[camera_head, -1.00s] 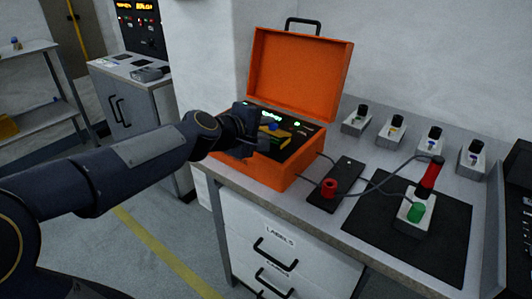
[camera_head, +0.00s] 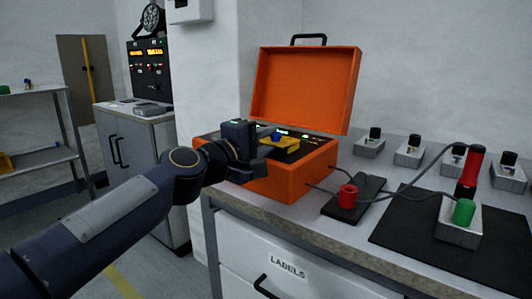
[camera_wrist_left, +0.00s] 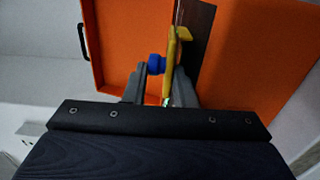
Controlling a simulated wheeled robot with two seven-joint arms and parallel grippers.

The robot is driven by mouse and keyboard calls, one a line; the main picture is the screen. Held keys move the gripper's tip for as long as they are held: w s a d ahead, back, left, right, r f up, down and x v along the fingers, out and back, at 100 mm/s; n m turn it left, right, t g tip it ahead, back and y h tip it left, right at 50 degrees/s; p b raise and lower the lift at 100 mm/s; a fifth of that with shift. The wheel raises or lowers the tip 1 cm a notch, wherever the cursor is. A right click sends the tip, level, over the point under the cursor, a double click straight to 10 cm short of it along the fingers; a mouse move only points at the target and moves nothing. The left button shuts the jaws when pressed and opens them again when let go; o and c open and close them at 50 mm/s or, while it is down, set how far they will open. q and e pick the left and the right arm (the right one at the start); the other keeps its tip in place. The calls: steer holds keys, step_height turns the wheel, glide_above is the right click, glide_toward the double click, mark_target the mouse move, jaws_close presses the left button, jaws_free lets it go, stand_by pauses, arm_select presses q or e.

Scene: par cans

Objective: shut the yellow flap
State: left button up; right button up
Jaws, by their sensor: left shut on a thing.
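The yellow flap (camera_head: 284,143) is on the dark panel inside the open orange case (camera_head: 305,184). A blue knob (camera_head: 276,136) sits by it. In the left wrist view the flap (camera_wrist_left: 171,72) shows as a narrow yellow strip, with the blue knob (camera_wrist_left: 156,64) on its left side. My left gripper (camera_head: 262,152) is at the case's left part, over the panel. In the left wrist view its fingers (camera_wrist_left: 162,88) are closed on the yellow flap. The gripper hides part of the panel, and I cannot tell the flap's exact angle. My right gripper is not in view.
The case lid (camera_head: 304,90) stands open behind the panel. Cables run from the case to a red post on a black plate (camera_head: 368,192) and to a fixture with a green cap (camera_head: 463,211). Several small knobbed boxes line the back of the bench.

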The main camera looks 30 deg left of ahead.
arm_select(q)
steer(key=shift+r, duration=0.15)
steer(key=o, duration=0.8)
steer(key=shift+f, duration=0.35)
